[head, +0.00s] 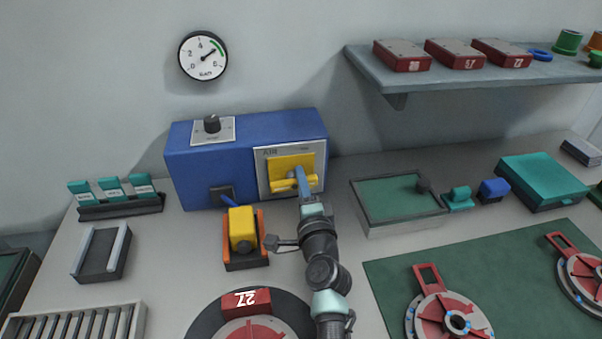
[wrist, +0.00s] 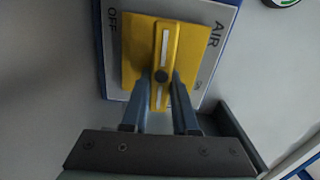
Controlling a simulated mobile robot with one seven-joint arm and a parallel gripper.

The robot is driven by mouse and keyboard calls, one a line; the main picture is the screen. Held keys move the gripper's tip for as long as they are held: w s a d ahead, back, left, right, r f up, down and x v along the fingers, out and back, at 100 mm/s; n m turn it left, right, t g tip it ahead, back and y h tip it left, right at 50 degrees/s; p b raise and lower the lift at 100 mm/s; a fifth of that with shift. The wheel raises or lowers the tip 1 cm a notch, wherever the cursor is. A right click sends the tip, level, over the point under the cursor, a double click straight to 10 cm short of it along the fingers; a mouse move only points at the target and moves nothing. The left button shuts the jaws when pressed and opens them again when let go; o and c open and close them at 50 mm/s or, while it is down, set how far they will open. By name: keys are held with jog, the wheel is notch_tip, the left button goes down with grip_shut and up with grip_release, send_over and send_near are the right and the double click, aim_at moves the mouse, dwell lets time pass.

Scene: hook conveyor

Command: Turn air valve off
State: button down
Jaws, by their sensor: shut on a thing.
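The air valve is a yellow square plate (head: 277,163) with a yellow bar handle (head: 281,185), set on a pale panel marked AIR on the blue box (head: 210,160). In the head view the handle lies roughly level across the lower part of the plate. My gripper (wrist: 161,78) is shut on the handle, one blue-grey finger each side. In the head view my gripper (head: 301,178) partly covers the handle.
A round gauge (head: 203,56) on the wall has its needle toward the green band. A black knob (head: 212,124) tops the blue box. A yellow block in an orange-sided holder (head: 246,257) stands close left of my arm; a green-topped tray (head: 398,218) stands right.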

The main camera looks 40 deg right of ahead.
jog(key=shift+f+m, duration=0.15)
jog(key=shift+m, duration=0.35)
jog(key=c, duration=0.7)
grip_release()
jog(key=shift+p+v, duration=1.05)
jog(key=shift+v, duration=2.75)
jog(key=shift+d, duration=0.1)
